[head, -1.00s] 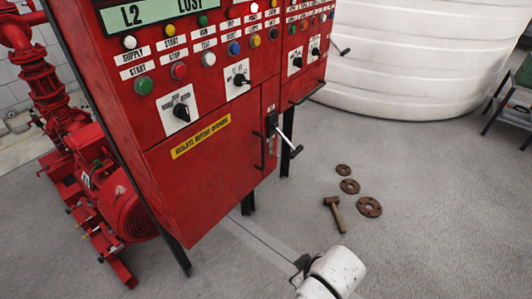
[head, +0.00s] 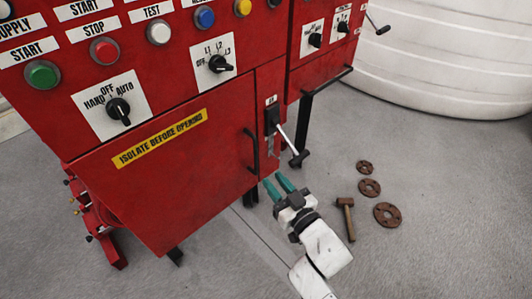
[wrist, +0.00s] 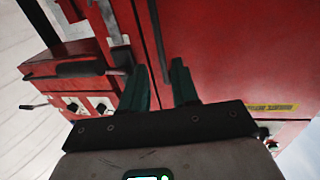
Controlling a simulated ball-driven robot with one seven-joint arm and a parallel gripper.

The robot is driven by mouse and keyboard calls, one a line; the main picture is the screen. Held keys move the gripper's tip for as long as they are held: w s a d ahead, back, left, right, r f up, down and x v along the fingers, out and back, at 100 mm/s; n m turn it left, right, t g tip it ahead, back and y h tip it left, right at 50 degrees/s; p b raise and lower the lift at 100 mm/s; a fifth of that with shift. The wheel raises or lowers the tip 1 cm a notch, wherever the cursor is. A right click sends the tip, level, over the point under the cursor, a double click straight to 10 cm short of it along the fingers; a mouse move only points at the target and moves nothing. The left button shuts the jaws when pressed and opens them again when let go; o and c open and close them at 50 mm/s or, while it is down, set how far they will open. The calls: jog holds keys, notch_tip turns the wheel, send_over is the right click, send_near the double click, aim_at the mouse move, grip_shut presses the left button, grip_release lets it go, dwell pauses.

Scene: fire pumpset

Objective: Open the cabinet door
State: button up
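The red cabinet door (head: 185,175) is shut and carries a yellow "ISOLATE BEFORE OPENING" label (head: 160,138). Its black vertical bar handle (head: 252,150) is at the door's right edge. In the wrist view the handle (wrist: 156,38) runs upward beyond my fingers. My gripper (head: 277,184) is open and empty, its two green fingers apart. It is below and slightly right of the handle in the head view, apart from it as far as I can see. In the wrist view my fingers (wrist: 160,80) point toward the red cabinet front.
A black rail (head: 322,84) is on the adjoining panel. A hammer (head: 346,215) and rusty flanges (head: 387,214) lie on the floor at right. A white tank (head: 450,65) stands behind.

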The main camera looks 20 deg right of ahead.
aim_at(257, 160)
jog(key=w, duration=0.6)
jog(key=w+a, duration=0.1)
jog(key=w, duration=0.3)
jog(key=shift+w+a, duration=0.1)
jog(key=shift+c, duration=0.3)
grip_shut()
